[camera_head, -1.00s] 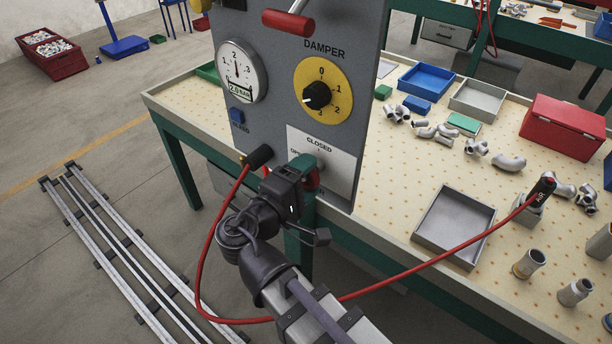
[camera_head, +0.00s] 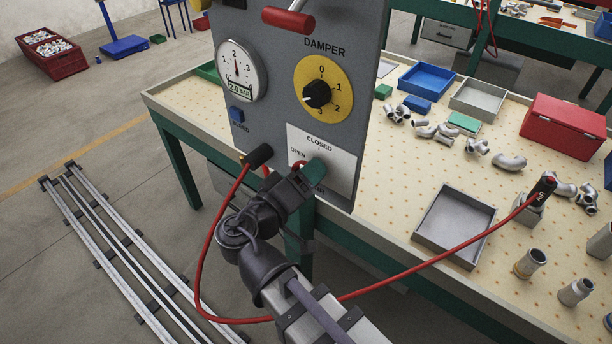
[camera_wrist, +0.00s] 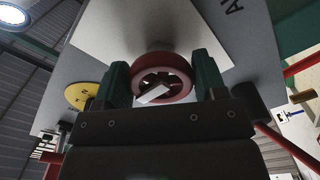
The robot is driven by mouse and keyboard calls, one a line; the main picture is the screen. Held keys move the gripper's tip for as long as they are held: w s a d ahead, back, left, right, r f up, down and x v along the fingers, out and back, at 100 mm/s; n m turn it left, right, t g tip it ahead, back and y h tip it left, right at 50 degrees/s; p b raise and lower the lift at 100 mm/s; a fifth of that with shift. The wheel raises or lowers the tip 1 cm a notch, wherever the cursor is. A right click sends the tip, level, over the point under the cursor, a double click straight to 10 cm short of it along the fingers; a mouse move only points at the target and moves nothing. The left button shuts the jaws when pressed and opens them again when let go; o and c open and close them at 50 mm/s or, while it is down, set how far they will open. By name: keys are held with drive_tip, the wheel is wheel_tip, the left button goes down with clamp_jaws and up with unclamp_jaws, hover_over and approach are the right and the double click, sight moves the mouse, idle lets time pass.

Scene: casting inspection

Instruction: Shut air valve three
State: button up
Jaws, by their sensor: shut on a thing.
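The air valve is a small red handwheel (camera_wrist: 163,60) with a pale bar across it, mounted on the grey panel (camera_head: 262,115). My gripper (camera_wrist: 160,76) is shut on the wheel, with one green finger on each side of its rim in the wrist view. In the head view my gripper (camera_head: 306,173) reaches the panel's lower part and hides most of the wheel. A white plate (camera_head: 335,163) behind it reads CLOSED at the top and OPEN at the left; its lower lettering is partly hidden, so I cannot read the valve's number.
A red air hose (camera_head: 430,262) loops below and behind my arm. The workbench (camera_head: 395,165) on the right holds trays and castings.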

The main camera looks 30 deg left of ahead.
idle(0.4)
drive_tip(key=o, duration=0.9)
drive_tip(key=s, duration=0.3)
drive_tip(key=s+a, duration=0.1)
drive_tip(key=s, duration=0.6)
drive_tip(key=shift+s+a, duration=0.15)
drive_tip(key=shift+s, duration=0.2)
